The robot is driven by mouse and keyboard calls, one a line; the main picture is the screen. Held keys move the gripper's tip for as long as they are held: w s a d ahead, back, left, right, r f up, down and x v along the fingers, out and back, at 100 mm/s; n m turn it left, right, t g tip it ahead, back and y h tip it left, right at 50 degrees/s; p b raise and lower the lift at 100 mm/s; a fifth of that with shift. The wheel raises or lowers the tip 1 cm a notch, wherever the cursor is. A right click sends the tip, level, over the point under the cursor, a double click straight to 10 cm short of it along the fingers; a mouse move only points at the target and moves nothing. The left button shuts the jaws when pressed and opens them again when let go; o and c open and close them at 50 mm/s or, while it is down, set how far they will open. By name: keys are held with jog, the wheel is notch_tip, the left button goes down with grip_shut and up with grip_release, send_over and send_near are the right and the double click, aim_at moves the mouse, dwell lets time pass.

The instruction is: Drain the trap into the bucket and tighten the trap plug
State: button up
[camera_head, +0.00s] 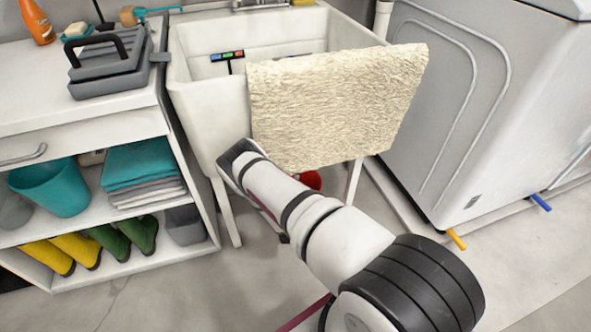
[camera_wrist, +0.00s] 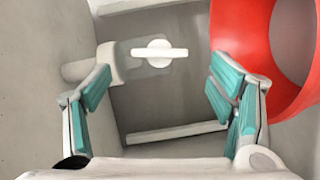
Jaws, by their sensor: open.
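The white trap plug (camera_wrist: 158,53), a round disc with a crossbar handle, shows ahead of my gripper in the wrist view. A pale rounded fitting (camera_wrist: 104,64), apparently part of the trap, lies left of it, partly behind my left finger. My gripper (camera_wrist: 160,90) is open, its teal-padded fingers spread wide with nothing between the pads. The plug lies beyond the fingertips, apart from them. The red bucket (camera_wrist: 245,35) stands to the right, behind my right finger. In the head view, a bit of the red bucket (camera_head: 311,180) shows below the sink; my gripper is hidden by my arm.
The white utility sink (camera_head: 205,110) stands on legs, with a cream textured towel (camera_head: 335,105) over its front rim. A shelf unit (camera_head: 90,228) stands left and a white appliance (camera_head: 470,110) right. Free floor (camera_head: 170,290) lies in front.

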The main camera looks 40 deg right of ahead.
jog(key=b+x, duration=0.2)
jog(key=x, duration=0.5)
jog(key=shift+c, duration=0.6)
jog(key=shift+s, duration=0.1)
jog(key=c, duration=1)
